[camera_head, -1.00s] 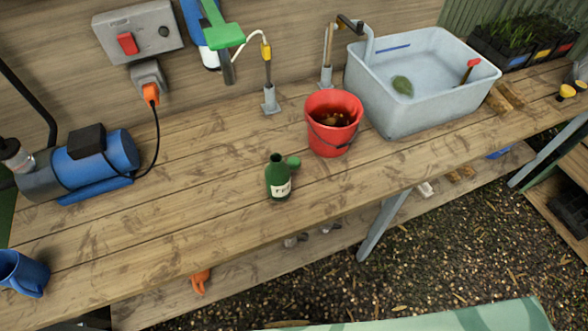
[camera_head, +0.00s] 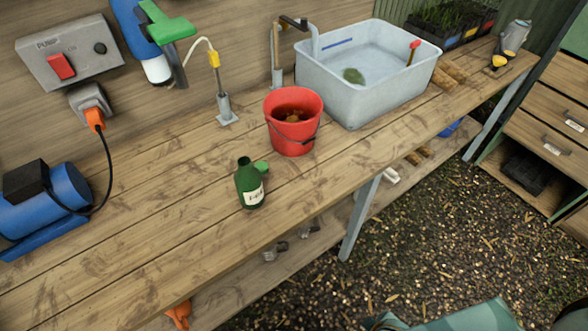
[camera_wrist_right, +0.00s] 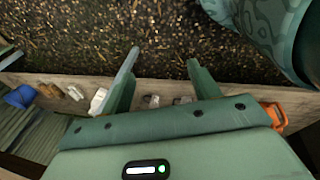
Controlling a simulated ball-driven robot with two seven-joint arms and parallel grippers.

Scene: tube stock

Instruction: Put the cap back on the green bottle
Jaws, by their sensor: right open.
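The green bottle (camera_head: 250,188) with a white label stands upright on the wooden bench, its neck open at the top. A small green cap (camera_head: 262,167) shows just right of the bottle's neck, apart from the mouth; I cannot tell whether it touches the bottle. My right gripper (camera_wrist_right: 162,70) is open and empty in the right wrist view, over the gravel and lower shelf in front of the bench. The bottle and cap are not in that view. My left gripper is not in view.
A red bucket (camera_head: 293,140) with brown contents stands behind and right of the bottle. The bench front around the bottle is clear.

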